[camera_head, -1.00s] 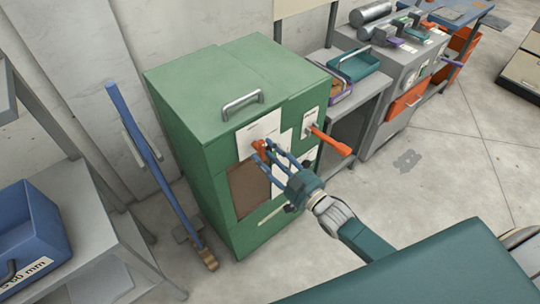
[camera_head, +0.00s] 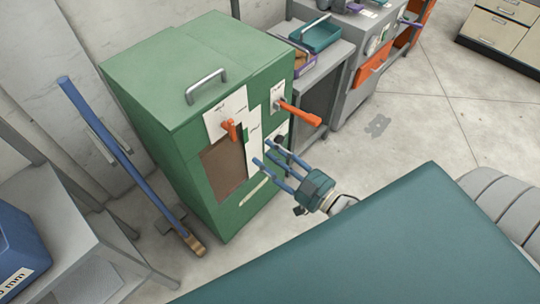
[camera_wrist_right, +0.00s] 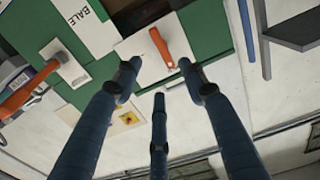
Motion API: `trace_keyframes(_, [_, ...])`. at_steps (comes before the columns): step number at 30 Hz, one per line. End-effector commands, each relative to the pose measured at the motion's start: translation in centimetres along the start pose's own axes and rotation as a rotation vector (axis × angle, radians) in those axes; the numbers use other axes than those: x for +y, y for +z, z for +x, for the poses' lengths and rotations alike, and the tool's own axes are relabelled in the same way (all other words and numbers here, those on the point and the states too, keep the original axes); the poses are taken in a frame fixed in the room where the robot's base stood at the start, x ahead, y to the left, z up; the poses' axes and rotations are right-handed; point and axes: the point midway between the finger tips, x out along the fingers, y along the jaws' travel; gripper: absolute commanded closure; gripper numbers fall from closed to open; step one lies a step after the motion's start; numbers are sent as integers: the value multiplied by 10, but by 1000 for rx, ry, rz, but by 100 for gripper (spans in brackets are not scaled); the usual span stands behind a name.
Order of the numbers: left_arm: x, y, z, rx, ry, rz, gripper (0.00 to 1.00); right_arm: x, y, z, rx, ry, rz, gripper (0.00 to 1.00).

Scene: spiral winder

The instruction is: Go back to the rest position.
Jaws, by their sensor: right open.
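My right gripper (camera_head: 270,168) is open and empty in front of the green cabinet (camera_head: 160,62). Its blue fingers are spread apart and also show in the right wrist view (camera_wrist_right: 160,90). An orange handle (camera_head: 230,131) on a white plate sits on the cabinet front, apart from the fingers; it also shows between the fingertips in the right wrist view (camera_wrist_right: 163,48). A longer orange lever (camera_head: 299,114) sticks out from the cabinet's right part. My left gripper is not in view.
A blue pole (camera_head: 115,145) leans at the left of the cabinet. A grey shelf unit (camera_head: 75,250) with a blue bin (camera_head: 18,250) stands at the lower left. A grey table with a teal tray (camera_head: 315,35) stands behind at the right. The floor (camera_head: 430,120) at the right is clear.

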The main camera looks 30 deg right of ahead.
Motion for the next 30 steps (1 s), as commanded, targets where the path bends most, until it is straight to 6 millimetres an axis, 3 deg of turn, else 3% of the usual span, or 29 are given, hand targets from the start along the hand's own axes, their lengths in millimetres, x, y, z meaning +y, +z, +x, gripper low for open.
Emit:
trace_keyframes(12, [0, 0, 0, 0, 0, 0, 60, 0, 2, 0, -3, 2, 0, 58])
trace_keyframes(14, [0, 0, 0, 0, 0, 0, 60, 2, 10, -1, -20, 9, 0, 58])
trace_keyframes(16, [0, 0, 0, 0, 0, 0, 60, 7, 31, -3, -64, 27, -1, 58])
trace_keyframes(20, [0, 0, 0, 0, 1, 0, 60, 20, 106, -19, -221, 85, -4, 58])
trace_keyframes(23, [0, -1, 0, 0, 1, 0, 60, 26, 179, -44, -386, 131, -1, 58])
trace_keyframes(26, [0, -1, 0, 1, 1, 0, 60, 23, 248, -78, -555, 166, 7, 58])
trace_keyframes(30, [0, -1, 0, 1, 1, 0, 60, 4, 335, -138, -795, 191, 26, 58])
